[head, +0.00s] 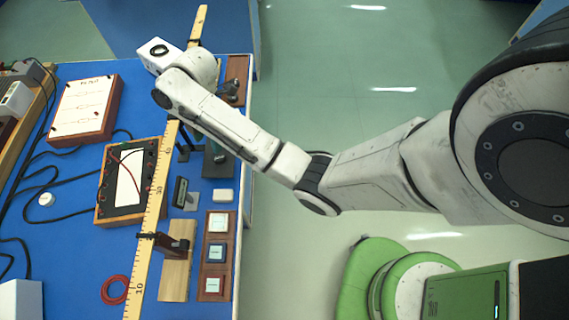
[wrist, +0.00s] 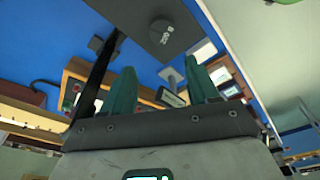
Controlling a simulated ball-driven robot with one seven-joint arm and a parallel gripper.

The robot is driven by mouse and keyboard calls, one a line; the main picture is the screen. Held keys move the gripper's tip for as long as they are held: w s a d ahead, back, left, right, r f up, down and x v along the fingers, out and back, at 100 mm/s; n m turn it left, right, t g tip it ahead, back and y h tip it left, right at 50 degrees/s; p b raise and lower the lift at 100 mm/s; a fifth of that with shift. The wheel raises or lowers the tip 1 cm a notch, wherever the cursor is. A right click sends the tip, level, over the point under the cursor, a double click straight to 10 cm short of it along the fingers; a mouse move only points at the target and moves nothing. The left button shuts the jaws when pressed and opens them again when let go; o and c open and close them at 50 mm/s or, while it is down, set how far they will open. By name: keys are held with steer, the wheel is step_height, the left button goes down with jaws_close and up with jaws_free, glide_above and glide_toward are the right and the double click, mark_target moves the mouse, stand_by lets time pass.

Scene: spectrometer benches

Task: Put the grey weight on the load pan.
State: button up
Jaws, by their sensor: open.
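The grey weight (wrist: 163,32), a round piece marked 200 g, stands on a dark flat plate (wrist: 130,12) in the wrist view. I cannot tell whether this plate is the load pan. My gripper (wrist: 160,66) is open and empty. Its two green fingers point toward the weight, which shows beyond and between the tips, apart from them. I cannot make out the weight there.
A long yellow ruler (head: 152,215) runs along the blue bench (head: 70,235). Left of it stands a meter box (head: 128,181). A white block (head: 222,195) and a wooden tray (head: 215,285) with square pieces lie near the right edge. Black cables cross the left side.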

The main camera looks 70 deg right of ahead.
steer(key=s+a, duration=0.1)
steer(key=s+a+f+m, duration=0.1)
steer(key=a, duration=0.1)
steer(key=s+a+f+m, duration=0.1)
steer(key=shift+s+a, duration=0.1)
steer(key=shift+a, duration=0.1)
steer(key=s+a+m+h, duration=0.1)
steer(key=s+m+h, duration=0.1)
steer(key=s+m, duration=1.2)
steer(key=s, duration=0.7)
steer(key=shift+a+f+h, duration=0.3)
steer(key=shift+a, duration=0.1)
steer(key=shift+s, duration=0.1)
steer(key=f+b, duration=0.5)
steer(key=shift+a, duration=0.2)
